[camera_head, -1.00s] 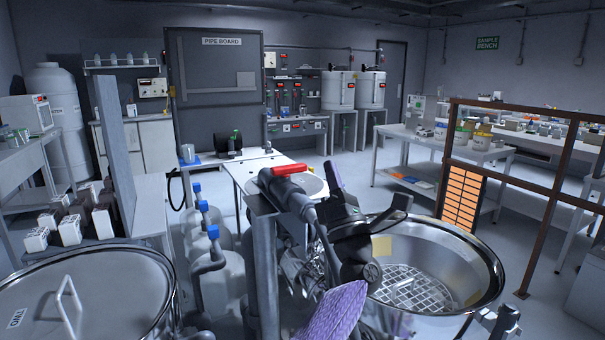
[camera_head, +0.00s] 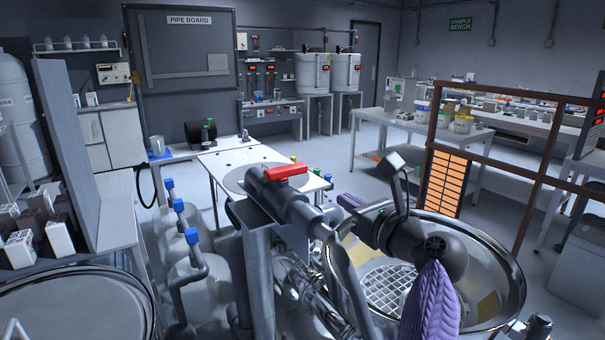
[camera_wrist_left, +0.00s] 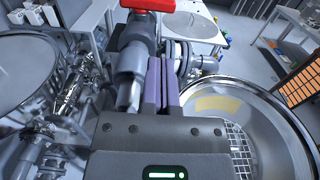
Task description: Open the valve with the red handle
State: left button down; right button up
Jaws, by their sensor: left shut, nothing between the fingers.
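The red valve handle (camera_head: 286,173) sits on top of a grey metal pipe (camera_head: 300,210) near the middle of the head view and points to the right there. It also shows at the top edge of the left wrist view (camera_wrist_left: 148,5), partly cut off. My right gripper is not in view.
A large steel hopper (camera_head: 508,265) with a grid inside lies under and right of my left gripper. A lidded round vessel (camera_head: 75,310) is at lower left. Blue-capped tanks (camera_head: 180,250) stand left of the valve post. A brown rail (camera_head: 500,170) stands at right.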

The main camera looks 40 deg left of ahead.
aim_at(298, 171)
pick_arm(q)
jog(key=x, duration=1.4)
jog(key=shift+d+f, duration=0.1)
